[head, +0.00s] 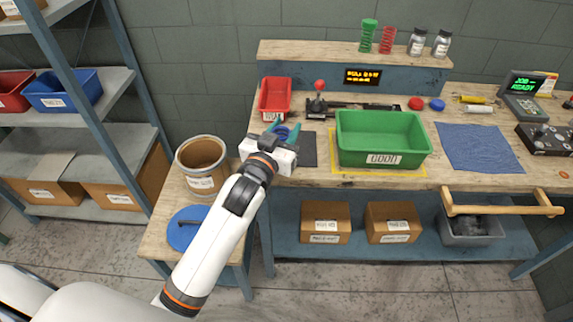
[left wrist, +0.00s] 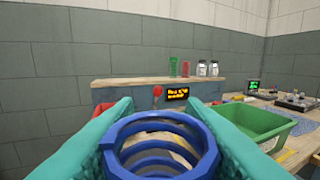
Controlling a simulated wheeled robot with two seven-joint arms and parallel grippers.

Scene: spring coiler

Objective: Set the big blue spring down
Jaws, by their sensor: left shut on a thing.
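The big blue spring (left wrist: 164,135) shows large in the left wrist view, between the teal fingers of my left gripper. My left gripper (head: 284,131) is shut on it. In the head view the blue spring (head: 283,133) is small and partly hidden by the gripper. The gripper is over the front left part of the wooden workbench (head: 330,181), near a dark mat (head: 309,150). I cannot tell the exact height of the spring above the bench. My right gripper is not in view.
A green bin (head: 381,132) labelled GOOD stands right of the gripper. A red bin (head: 275,98) and a coiler with a red knob (head: 319,86) stand behind. A drum (head: 202,164) stands at left. A blue cloth (head: 479,147) lies at right. Green and red springs (head: 367,36) stand on the shelf.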

